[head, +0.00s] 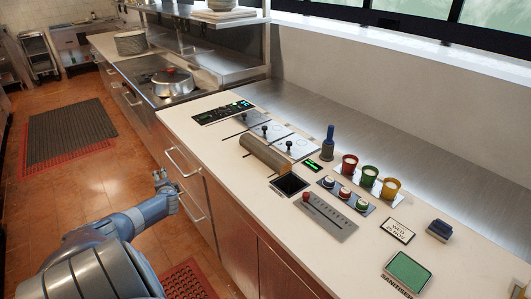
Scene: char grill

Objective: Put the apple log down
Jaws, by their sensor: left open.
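The apple log, a brown cylinder (266,154), lies on its side on the pale counter (215,115). Its near end is close to a dark square recess (289,185). My left gripper (160,176) is open and empty. It is over the floor in front of the cabinet drawers, left of the log and well apart from it. My right gripper is not in view.
Knobbed panels (273,132) lie behind the log. A slider panel (327,216), round buttons (346,193) and red, green and yellow cups (370,176) are to its right. A pot (172,83) stands on the stove. Drawer handles (178,163) stick out near my left gripper.

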